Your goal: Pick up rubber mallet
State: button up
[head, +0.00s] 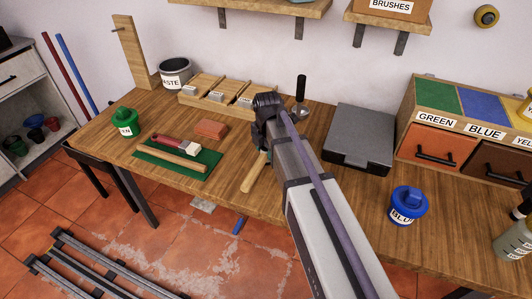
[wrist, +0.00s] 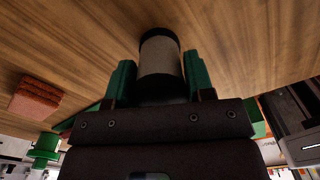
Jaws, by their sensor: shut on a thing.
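The rubber mallet shows in the head view as a pale wooden handle (head: 253,174) lying slanted near the front edge of the workbench; my arm hides the rest. In the wrist view, a cylinder with a dark end and a beige middle, apparently the mallet's head (wrist: 161,52), sits between the green fingers of my gripper (wrist: 160,72). The fingers are shut on it from both sides. In the head view my arm hides the fingertips. I cannot tell whether the mallet touches the bench.
Left on the workbench (head: 330,190) are a red-brown block (head: 211,129), a green tin (head: 125,122) and a brush on a green mat (head: 150,157). A screwdriver-like tool with a black handle (head: 300,88) stands behind my arm. A grey case (head: 359,137) and a blue tin (head: 407,206) are right.

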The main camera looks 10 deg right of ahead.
notch_tip(320, 180, up, 10)
jog(key=p, duration=1)
jog(key=shift+r, duration=0.15)
jog(key=shift+f, duration=0.2)
